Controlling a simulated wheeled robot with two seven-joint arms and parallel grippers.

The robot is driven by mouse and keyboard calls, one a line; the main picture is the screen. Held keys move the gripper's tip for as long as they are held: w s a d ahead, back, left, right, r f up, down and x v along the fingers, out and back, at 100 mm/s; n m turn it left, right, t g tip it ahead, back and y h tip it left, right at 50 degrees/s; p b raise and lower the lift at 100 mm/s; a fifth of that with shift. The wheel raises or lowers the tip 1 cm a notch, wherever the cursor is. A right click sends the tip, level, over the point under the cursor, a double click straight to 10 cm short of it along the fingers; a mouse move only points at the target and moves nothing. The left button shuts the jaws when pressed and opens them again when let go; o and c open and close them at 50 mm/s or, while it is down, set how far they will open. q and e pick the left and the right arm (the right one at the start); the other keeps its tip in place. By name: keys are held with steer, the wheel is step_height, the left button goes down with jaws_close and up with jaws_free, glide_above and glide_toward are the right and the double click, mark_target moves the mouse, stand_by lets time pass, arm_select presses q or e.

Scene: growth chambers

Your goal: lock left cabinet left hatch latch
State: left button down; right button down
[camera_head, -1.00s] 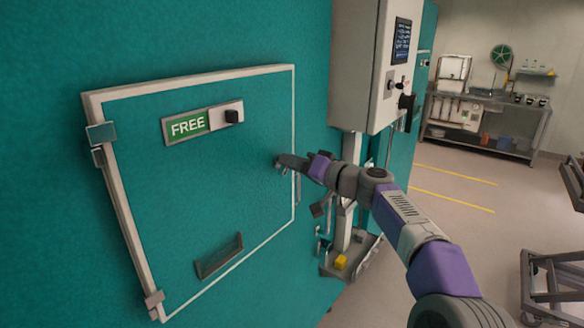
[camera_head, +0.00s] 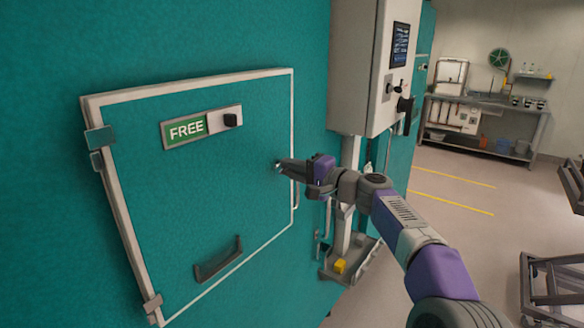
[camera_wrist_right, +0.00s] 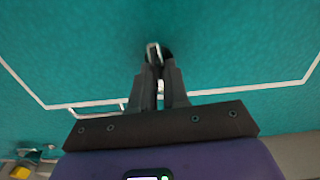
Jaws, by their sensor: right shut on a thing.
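The hatch (camera_head: 215,190) is a teal panel with a pale frame on the cabinet's teal wall, and it looks closed. Its sign (camera_head: 186,129) reads FREE on green, with a black knob (camera_head: 231,120) beside it. My right gripper (camera_head: 279,166) is at the right part of the hatch, shut on the small metal latch (camera_head: 276,164). In the right wrist view, the latch (camera_wrist_right: 152,50) shows as a bright piece between the fingertips (camera_wrist_right: 158,62). The fingers hide part of it. My left gripper is out of view.
A grey control box (camera_head: 380,70) juts out to the right, above my forearm. A workbench (camera_head: 485,125) stands far back, with open floor before it.

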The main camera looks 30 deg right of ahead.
steer(key=shift+m, duration=0.4)
steer(key=c, duration=1.1)
jaws_free()
steer(key=shift+s, duration=0.15)
steer(key=b+v, duration=0.1)
steer(key=v, duration=0.6)
steer(key=shift+s+d, duration=0.1)
steer(key=shift+s, duration=0.05)
